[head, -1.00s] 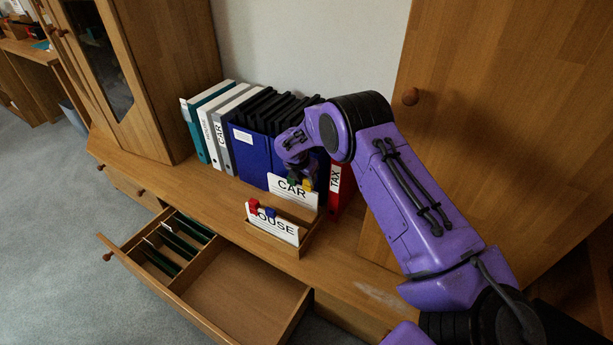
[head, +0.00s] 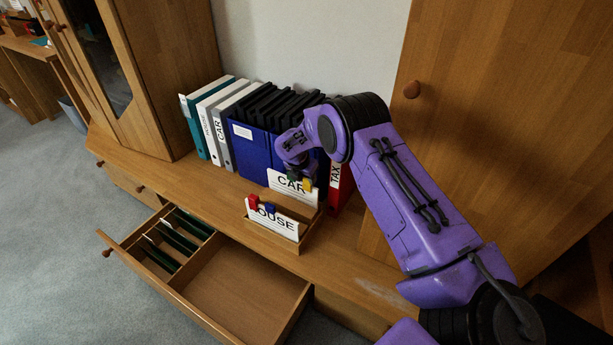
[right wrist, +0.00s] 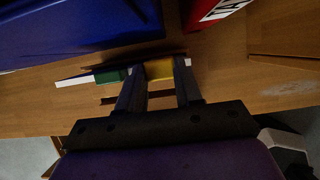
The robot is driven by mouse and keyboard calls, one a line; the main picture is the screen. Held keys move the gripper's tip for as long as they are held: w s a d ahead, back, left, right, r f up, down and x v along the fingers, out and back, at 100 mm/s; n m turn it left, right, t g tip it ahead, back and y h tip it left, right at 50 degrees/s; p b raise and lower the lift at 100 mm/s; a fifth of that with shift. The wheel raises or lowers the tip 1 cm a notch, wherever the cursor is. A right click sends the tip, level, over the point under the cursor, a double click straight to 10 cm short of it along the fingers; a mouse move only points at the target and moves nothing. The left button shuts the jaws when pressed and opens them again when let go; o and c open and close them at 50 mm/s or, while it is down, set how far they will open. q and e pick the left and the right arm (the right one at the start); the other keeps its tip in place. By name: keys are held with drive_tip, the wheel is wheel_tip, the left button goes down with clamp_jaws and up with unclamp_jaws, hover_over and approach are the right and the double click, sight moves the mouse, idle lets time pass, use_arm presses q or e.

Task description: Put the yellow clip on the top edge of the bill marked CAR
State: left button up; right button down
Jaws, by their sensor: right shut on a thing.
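The bill marked CAR (head: 287,186) is a white card standing upright in the back of a small wooden holder (head: 270,243). My right gripper (right wrist: 158,88) is shut on the yellow clip (right wrist: 158,69), which sits between its fingertips. The yellow clip (head: 307,184) is at the bill's top edge, towards its right end. A green clip (right wrist: 110,76) is on the same edge just left of it. From these views I cannot tell how far the yellow clip is seated. My left gripper is not in view.
The bill marked HOUSE (head: 278,222) stands in front with a red clip (head: 254,203) and a blue clip (head: 270,208). Blue binders (head: 248,150) and a red TAX binder (head: 339,185) stand close behind. An open drawer (head: 245,285) lies below, in front.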

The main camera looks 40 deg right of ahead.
drive_tip(key=shift+f, duration=0.35)
drive_tip(key=shift+c, duration=0.9)
unclamp_jaws()
drive_tip(key=shift+r, duration=0.15)
wheel_tip(320, 180, up, 8)
drive_tip(key=p, duration=0.7)
